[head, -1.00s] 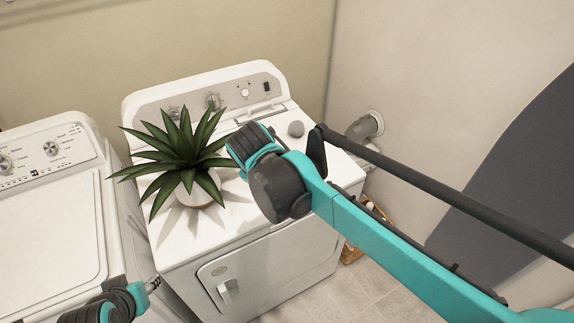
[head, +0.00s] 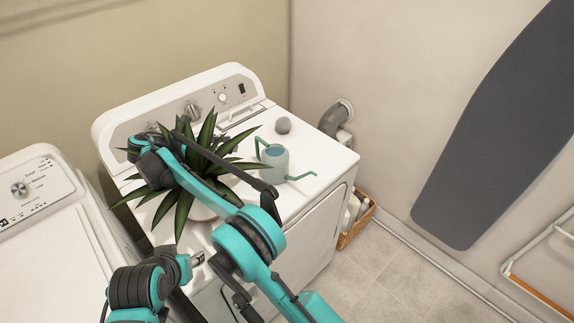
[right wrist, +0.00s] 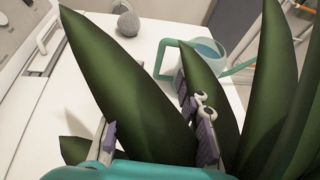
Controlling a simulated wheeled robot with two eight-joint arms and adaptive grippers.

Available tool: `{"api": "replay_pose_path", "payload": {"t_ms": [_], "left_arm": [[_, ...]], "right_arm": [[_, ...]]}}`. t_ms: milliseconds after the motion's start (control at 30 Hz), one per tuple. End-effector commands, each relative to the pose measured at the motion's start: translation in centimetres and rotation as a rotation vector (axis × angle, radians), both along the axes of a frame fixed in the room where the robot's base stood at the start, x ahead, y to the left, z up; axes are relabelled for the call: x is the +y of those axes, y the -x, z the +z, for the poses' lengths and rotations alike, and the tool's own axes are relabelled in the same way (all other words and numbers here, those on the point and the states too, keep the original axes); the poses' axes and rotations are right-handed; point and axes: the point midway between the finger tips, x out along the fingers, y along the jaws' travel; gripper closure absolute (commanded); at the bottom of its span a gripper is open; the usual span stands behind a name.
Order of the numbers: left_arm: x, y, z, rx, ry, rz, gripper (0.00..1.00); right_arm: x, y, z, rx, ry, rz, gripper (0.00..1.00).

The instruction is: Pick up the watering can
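The grey-green watering can (head: 275,164) stands on top of the dryer, right of the potted plant (head: 184,207), with its thin spout pointing right and its handle at the left. In the right wrist view the watering can (right wrist: 208,50) is partly hidden by leaves. My right arm reaches over the plant to its left side. My right gripper (right wrist: 157,137) is open, its fingers apart among the leaves and away from the can. My left gripper (head: 198,259) is low at the dryer's front; its fingers are too small to make out.
The white dryer (head: 318,165) has clear top space right of the can. A grey ball (head: 283,125) lies behind the can. A washer (head: 45,265) stands at the left, a wicker basket (head: 356,222) on the floor to the right. An ironing board (head: 490,130) leans on the wall.

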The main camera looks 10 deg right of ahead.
Motion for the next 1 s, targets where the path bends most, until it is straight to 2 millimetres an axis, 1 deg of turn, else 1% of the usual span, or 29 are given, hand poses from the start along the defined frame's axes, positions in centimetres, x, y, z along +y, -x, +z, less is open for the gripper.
{"api": "replay_pose_path", "payload": {"t_ms": [67,167,400,667,900,1000], "left_arm": [[0.0,0.0,-0.1,0.0,0.0,0.0,0.6],[0.0,0.0,-0.3,0.0,0.0,0.0,0.6],[0.0,0.0,-1.5,0.0,0.0,0.0,0.6],[0.0,0.0,-2.3,0.0,0.0,0.0,0.6],[0.0,0.0,-3.9,0.0,0.0,0.0,0.6],[0.0,0.0,-4.1,0.0,0.0,0.0,0.6]], "right_arm": [[0.6,0.0,-0.4,0.009,0.024,0.007,0.64],[0.3,-0.2,-0.8,0.014,0.034,0.007,0.64],[-2.5,-1.6,-2.3,0.014,0.033,0.007,0.64],[-4.5,-2.7,-3.1,0.013,0.032,0.008,0.64],[-8.1,-4.5,-4.9,0.013,0.031,0.005,0.64],[-8.9,-5.0,-5.2,0.013,0.032,0.009,0.64]]}}
